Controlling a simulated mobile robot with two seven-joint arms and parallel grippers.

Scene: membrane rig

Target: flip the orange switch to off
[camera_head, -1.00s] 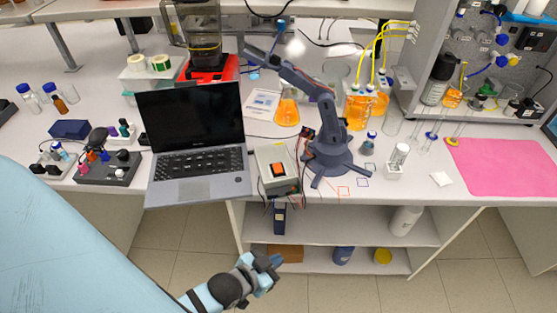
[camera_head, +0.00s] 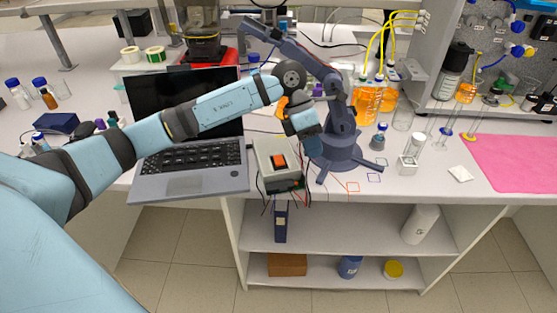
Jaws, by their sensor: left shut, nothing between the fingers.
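The orange switch (camera_head: 279,161) sits on top of a small grey control box (camera_head: 266,150) at the bench's front edge, just right of the laptop. Its rocker position is too small to tell. My left arm reaches in from the left across the laptop. My left gripper (camera_head: 314,144) is shut and empty, pointing down, up and right of the switch in the picture. It appears apart from the switch and hides part of the small dark robot arm behind it. My right gripper is not in view.
The open laptop (camera_head: 188,185) lies left of the box. A dark desktop robot arm (camera_head: 341,150) stands close on its right. Orange-filled bottles (camera_head: 368,103) and a small glass vial (camera_head: 409,162) stand farther right, then a pink mat (camera_head: 515,163). Wires hang below the box.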

